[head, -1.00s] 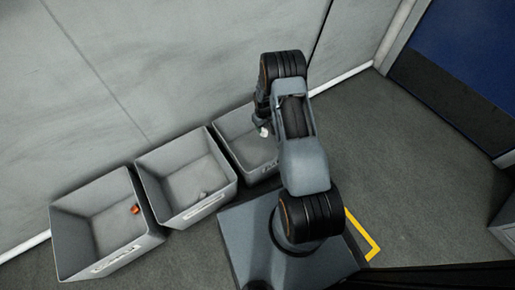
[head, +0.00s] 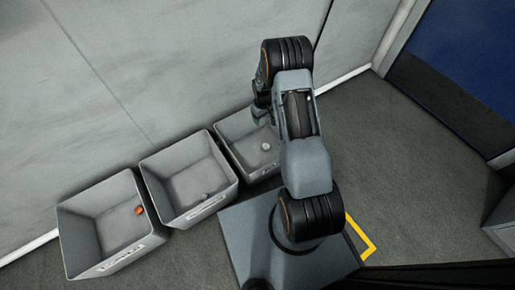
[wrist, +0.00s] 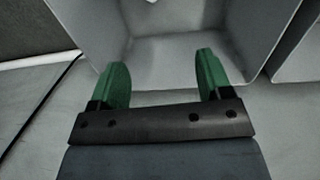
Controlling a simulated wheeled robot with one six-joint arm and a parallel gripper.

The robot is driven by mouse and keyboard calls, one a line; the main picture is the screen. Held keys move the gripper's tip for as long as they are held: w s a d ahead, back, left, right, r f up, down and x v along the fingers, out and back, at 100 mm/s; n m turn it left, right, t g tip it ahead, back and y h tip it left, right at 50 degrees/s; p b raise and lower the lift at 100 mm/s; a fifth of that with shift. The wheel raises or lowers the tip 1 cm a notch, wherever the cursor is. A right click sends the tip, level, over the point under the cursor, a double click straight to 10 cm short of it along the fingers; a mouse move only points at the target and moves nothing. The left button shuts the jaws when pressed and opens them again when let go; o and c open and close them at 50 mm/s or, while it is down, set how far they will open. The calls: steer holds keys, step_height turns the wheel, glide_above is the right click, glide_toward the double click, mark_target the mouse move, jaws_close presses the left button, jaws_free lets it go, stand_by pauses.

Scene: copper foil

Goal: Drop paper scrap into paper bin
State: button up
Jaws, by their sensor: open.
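A small pale scrap (head: 265,146) lies inside the rightmost grey bin (head: 232,157), on its floor. A sliver of something white, probably the scrap (wrist: 152,1), shows at the top edge of the wrist view. My gripper (wrist: 162,62) has two green fingers spread apart with nothing between them. It is above the near part of a grey bin (wrist: 262,30). In the head view my arm hides part of the rightmost bin and most of the gripper. The bin labels are too small to read.
The middle bin (head: 163,170) holds a small grey piece (head: 205,196). The left bin (head: 80,235) holds an orange-red piece (head: 139,210). The bins stand in a row along a grey wall (head: 150,60). The floor (head: 420,170) at the right is clear.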

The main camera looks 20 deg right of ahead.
steer(key=shift+a+r+p, duration=0.1)
steer(key=shift+r+p, duration=0.45)
steer(key=shift+r, duration=1.7)
step_height(320, 180, up, 19)
steer(key=s+a+p, duration=0.2)
steer(key=a+p, duration=0.1)
steer(key=p, duration=0.6)
steer(key=s+a+r+t+p, duration=0.1)
steer(key=s+r+p, duration=0.5)
steer(key=r, duration=0.7)
steer(key=s+a+r+m+t+p, duration=0.1)
steer(key=s+a+r+p, duration=0.3)
steer(key=r, duration=1)
steer(key=s+a+r+m+t+p, duration=0.1)
steer(key=s+a+r+p, duration=0.1)
steer(key=s+r+p, duration=0.8)
step_height(320, 180, up, 4)
steer(key=shift+a+f+p, duration=0.15)
steer(key=shift+p, duration=1)
steer(key=shift+s+m, duration=0.3)
steer(key=shift+s, duration=0.1)
steer(key=shift+c, duration=0.2)
